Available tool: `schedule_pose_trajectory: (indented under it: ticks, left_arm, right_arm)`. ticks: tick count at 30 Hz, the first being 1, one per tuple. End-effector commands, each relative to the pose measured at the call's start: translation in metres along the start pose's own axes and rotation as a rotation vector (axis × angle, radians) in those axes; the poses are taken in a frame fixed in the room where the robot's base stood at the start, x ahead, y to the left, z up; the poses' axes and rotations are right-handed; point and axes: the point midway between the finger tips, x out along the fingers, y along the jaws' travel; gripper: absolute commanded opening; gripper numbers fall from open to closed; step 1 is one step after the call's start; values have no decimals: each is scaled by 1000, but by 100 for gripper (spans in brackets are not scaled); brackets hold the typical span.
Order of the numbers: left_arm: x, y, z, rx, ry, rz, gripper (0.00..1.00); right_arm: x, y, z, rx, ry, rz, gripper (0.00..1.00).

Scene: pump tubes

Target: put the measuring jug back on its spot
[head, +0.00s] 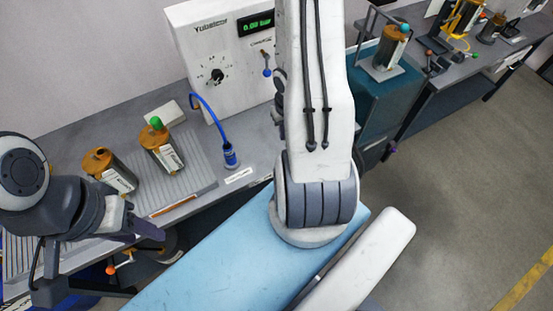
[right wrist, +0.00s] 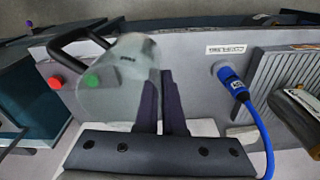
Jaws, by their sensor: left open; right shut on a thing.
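The grey-white measuring jug (right wrist: 118,68) shows in the right wrist view, left of and against the dark fingers of my right gripper (right wrist: 163,105), which is shut on it. Part of the jug is hidden behind the fingers. In the head view my right arm hides the right gripper and the jug. My left gripper (head: 145,232) is open in the head view, in front of the bench's left part, holding nothing that I can see. I cannot make out the jug's spot.
Two orange-capped pump tubes (head: 160,148) stand on the ribbed mat (head: 203,165). A blue hose (head: 210,115) runs from the white pump unit (head: 205,45) to a blue fitting (head: 230,155). A teal cabinet (head: 385,95) stands right of the bench. Open floor (head: 440,200) lies on the right.

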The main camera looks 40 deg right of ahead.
Motion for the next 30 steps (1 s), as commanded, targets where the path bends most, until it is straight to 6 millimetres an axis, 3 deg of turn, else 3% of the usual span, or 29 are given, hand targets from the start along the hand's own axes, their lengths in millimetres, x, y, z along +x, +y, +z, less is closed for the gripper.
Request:
schedule_pose_trajectory:
  ticks: [2,5,15,19,25,30]
  left_arm:
    - [3,0,0,0,0,0,50]
    - [8,-1,0,0,0,0,50]
    - [26,-2,1,1,0,0,50]
    - [26,-2,1,1,0,0,50]
    - [29,-2,1,1,0,0,50]
    - [47,-3,2,2,0,0,50]
  right_arm:
    - [5,8,1,16,0,2,0]
    - [14,2,-5,16,1,2,0]
    - [62,-62,-47,1,1,2,0]
    - [74,-79,-59,3,-1,2,0]
    - [83,-87,-66,10,1,1,0]
    - [102,-86,-64,11,0,2,0]
